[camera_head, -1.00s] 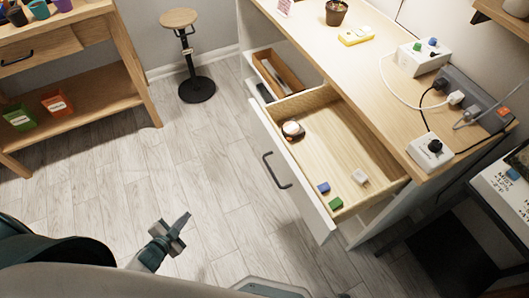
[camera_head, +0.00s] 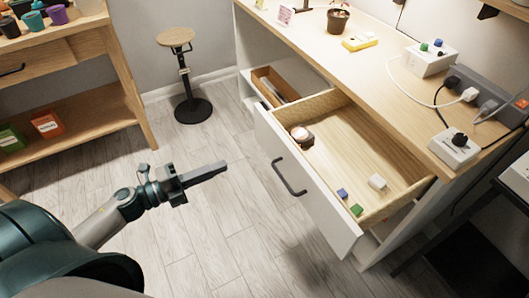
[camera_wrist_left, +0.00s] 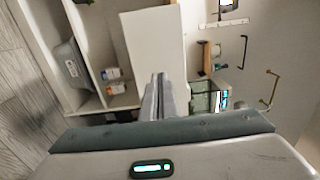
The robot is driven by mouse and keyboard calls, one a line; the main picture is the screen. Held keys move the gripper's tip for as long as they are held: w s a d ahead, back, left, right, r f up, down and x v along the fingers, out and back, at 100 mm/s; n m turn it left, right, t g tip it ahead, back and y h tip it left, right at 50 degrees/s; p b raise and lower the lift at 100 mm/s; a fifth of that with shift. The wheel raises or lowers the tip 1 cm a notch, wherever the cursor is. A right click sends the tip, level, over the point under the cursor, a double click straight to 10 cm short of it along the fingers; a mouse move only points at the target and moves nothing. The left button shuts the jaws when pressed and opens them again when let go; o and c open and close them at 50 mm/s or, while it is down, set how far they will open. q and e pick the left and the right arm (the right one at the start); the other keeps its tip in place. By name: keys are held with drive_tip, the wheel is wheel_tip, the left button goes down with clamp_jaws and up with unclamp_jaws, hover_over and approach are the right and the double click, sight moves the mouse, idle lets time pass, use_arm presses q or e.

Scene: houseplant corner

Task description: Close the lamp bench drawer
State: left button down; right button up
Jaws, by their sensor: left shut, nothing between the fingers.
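The lamp bench drawer (camera_head: 375,130) is pulled out from under the wooden bench top (camera_head: 370,62). Its white front (camera_head: 325,208) carries a dark bar handle (camera_head: 289,178). Inside lie a round brown-and-white thing (camera_head: 301,135), a blue block (camera_head: 342,194), a green block (camera_head: 356,210) and a white block (camera_head: 377,182). My left gripper (camera_head: 224,167) is shut and empty, left of the handle and apart from it. Its closed fingers also show in the left wrist view (camera_wrist_left: 158,97), pointing towards a pale panel (camera_wrist_left: 153,42). My right gripper is out of view.
A smaller open wooden compartment (camera_head: 275,88) sits beyond the drawer. A round-topped stool (camera_head: 176,38) stands at the back, and a wooden shelf unit (camera_head: 90,105) at the left. Cables and sockets (camera_head: 455,148) are on the bench's right. The floor between is clear.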

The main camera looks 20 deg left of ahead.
sight(273, 145)
use_arm(q)
drive_tip(key=shift+w, duration=0.15)
